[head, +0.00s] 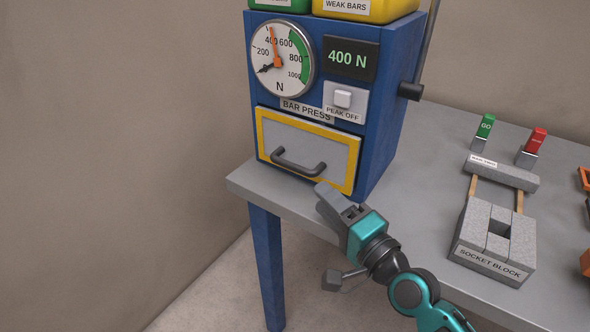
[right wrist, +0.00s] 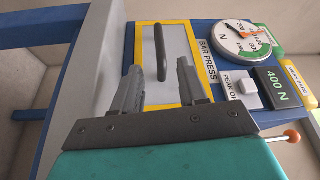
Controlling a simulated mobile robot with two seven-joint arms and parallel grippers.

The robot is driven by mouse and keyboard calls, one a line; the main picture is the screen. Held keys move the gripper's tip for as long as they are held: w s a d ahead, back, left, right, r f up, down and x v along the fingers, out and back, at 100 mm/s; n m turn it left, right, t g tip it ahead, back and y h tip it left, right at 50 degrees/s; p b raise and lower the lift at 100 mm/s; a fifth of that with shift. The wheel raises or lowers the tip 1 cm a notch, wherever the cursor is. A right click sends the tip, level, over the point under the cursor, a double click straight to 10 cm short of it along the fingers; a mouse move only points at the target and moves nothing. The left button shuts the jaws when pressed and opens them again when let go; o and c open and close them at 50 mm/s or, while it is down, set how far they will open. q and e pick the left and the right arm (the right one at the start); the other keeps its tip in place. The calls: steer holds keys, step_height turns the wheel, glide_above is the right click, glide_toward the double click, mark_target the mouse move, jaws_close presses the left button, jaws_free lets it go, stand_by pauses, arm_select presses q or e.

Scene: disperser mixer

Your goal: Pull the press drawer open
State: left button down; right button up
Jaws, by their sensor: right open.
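The blue bar press (head: 384,103) stands on the grey table. Its drawer (head: 336,153) has a grey front with a yellow frame and looks shut. A dark bar handle (head: 298,163) crosses the drawer front; it also shows in the right wrist view (right wrist: 161,52). My right gripper (head: 328,192) is in front of the drawer's lower right, apart from the handle. In the right wrist view its open jaws (right wrist: 158,80) point at the drawer, with the handle beyond and between the fingertips. Nothing is between the jaws. My left gripper is not in view.
The press has a dial (head: 281,59), a 400 N display (head: 349,58) and a PEAK OFF button (head: 343,98). A socket block (head: 490,262) and the green GO (head: 486,126) and red (head: 537,140) pieces are on the table's right. Floor is free before the table's front edge.

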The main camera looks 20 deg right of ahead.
mark_target(296, 171)
steer(key=x, duration=1)
steer(key=shift+w, duration=0.2)
jaws_close()
